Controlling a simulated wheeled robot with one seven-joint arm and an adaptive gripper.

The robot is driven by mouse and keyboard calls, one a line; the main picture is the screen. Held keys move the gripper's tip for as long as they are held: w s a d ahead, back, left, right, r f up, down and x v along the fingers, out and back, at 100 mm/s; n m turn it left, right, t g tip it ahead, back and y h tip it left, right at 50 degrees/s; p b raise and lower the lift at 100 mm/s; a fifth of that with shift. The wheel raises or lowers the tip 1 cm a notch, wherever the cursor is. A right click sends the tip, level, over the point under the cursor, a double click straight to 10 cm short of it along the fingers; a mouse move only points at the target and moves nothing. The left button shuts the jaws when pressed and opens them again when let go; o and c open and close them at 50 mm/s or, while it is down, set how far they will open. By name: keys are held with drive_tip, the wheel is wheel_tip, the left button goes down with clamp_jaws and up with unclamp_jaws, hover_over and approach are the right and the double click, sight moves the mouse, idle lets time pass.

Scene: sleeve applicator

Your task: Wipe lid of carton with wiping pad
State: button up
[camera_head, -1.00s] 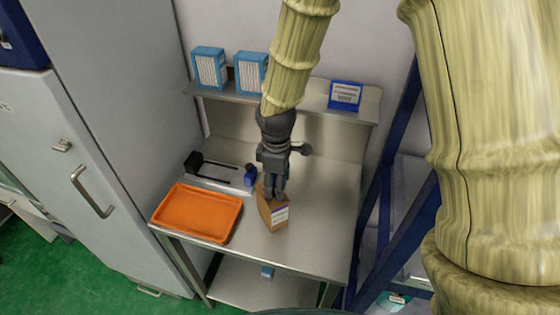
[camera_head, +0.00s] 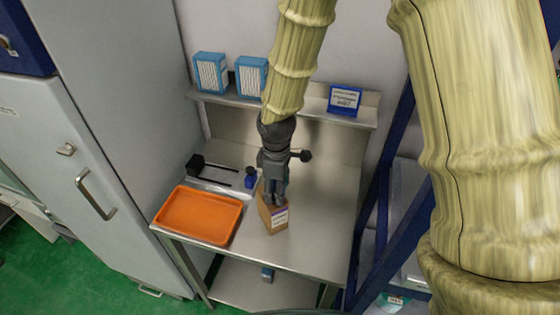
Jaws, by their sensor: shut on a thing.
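The brown carton (camera_head: 273,217) with a white and purple label on its front stands on the steel table, right of the orange tray. My gripper (camera_head: 275,200) points down at the top of the carton, and its dark fingers are shut. The fingers and the gripper body cover most of the carton's lid. The wiping pad does not show clearly; what the fingers hold is small and hidden at their tips, at the lid. I cannot tell from this view how firmly it touches the lid.
The orange tray (camera_head: 199,214) lies at the table's left front. A dark device with rails (camera_head: 212,169) and a small blue item (camera_head: 250,180) are behind it. Blue boxes (camera_head: 212,73) and a blue sign (camera_head: 345,99) stand on the shelf. The table's right side (camera_head: 325,210) is clear.

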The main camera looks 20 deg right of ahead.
drive_tip(key=shift+d+r, duration=0.35)
wheel_tip(320, 180, up, 4)
drive_tip(key=p, duration=0.3)
drive_tip(key=shift+s, duration=0.1)
drive_tip(key=shift+r+p, duration=0.75)
drive_tip(key=shift+r, duration=1.15)
